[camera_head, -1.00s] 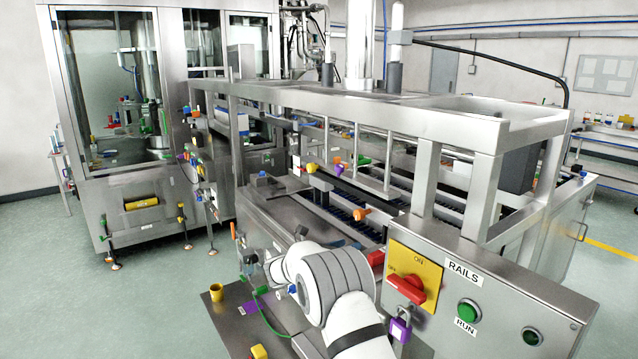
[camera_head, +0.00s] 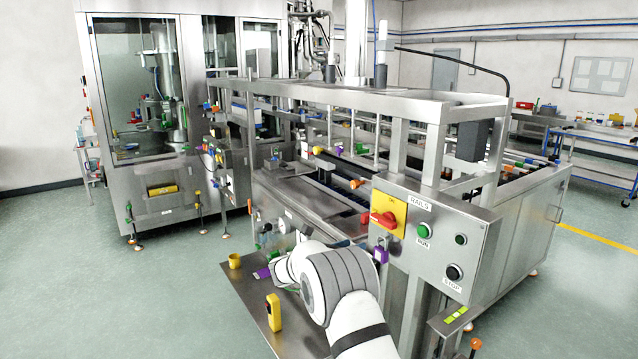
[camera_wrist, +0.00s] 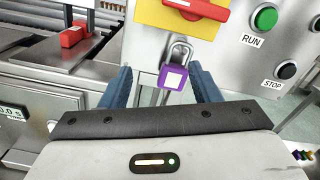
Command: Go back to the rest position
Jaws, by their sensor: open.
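My gripper (camera_wrist: 162,88) shows in the wrist view with its two blue fingers spread apart and nothing held between them. Beyond the fingers, a purple padlock (camera_wrist: 172,78) hangs by its shackle below the yellow plate (camera_wrist: 160,14) with the red switch handle (camera_wrist: 205,14). In the head view my white arm bends in front of the machine, and the gripper itself is hidden there. The padlock (camera_head: 380,255) hangs under the red switch (camera_head: 383,219) on the control panel (camera_head: 477,240) in that view.
The green RUN button (camera_head: 424,230) and black STOP button (camera_head: 454,273) sit right of the switch. A small steel table (camera_head: 240,285) at the lower left holds a yellow cup (camera_head: 234,261) and a yellow device (camera_head: 273,312). Open floor lies at the left.

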